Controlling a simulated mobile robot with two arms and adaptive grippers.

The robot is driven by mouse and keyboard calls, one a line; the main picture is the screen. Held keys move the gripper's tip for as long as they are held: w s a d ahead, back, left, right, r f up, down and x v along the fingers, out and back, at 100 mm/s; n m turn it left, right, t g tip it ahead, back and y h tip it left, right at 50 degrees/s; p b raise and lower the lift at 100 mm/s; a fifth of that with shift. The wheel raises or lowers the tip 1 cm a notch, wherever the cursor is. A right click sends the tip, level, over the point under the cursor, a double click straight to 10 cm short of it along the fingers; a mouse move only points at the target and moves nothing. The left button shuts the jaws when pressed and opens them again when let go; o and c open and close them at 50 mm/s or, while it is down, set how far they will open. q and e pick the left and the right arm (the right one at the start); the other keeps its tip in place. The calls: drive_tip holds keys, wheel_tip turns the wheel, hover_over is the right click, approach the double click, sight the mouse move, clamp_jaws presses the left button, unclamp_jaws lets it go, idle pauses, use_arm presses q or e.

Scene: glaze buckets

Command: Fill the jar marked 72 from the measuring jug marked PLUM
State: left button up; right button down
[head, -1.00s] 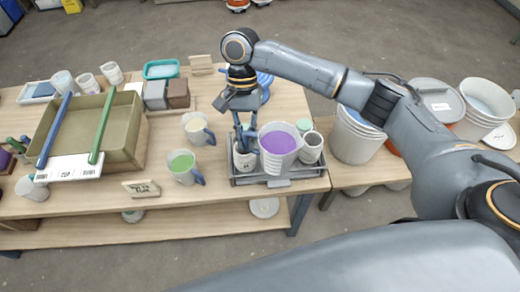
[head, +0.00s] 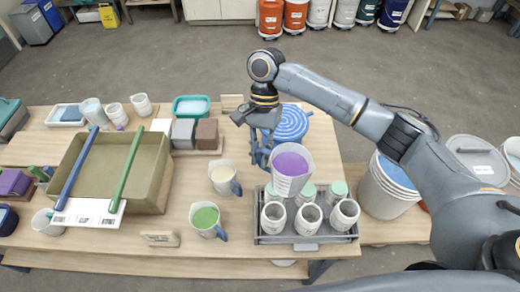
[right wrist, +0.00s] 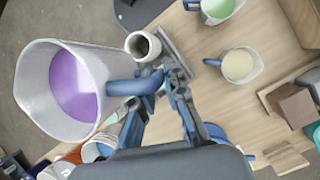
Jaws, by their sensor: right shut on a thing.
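My right gripper (head: 262,155) is shut on the blue handle of a white measuring jug (head: 294,184) holding purple glaze (head: 290,164). The jug is near upright, over the back edge of a grey tray (head: 330,238); any PLUM mark is not visible. The jug (right wrist: 35,95) and my right gripper (right wrist: 160,85) also show in the right wrist view. Three open white jars stand in the tray's front row: left (head: 273,217), middle (head: 308,221) and right (head: 345,216). Their markings are too small to read, so I cannot tell which is 72. My left gripper is out of view.
Jugs with cream (head: 224,180) and green (head: 207,221) glaze stand left of the tray. Green-topped jars (head: 338,190) are behind the front row, one partly hidden by my jug. A blue ribbed disc (head: 290,124) lies behind. Large buckets (head: 385,190) stand right.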

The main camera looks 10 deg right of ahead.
drive_tip(key=shift+s+f, duration=0.1)
drive_tip(key=shift+f, duration=0.55)
use_arm(q)
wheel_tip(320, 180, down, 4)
drive_tip(key=b, duration=0.4)
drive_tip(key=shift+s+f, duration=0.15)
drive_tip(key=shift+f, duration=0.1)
use_arm(e)
drive_tip(key=t+y, duration=0.1)
drive_tip(key=y, duration=0.1)
drive_tip(key=w+t, duration=0.1)
drive_tip(key=shift+a+r+n+t+y, duration=0.25)
drive_tip(key=shift+n+t+y, duration=0.05)
drive_tip(key=shift+n+y, duration=0.1)
use_arm(q)
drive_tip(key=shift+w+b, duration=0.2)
drive_tip(key=shift+b, duration=0.1)
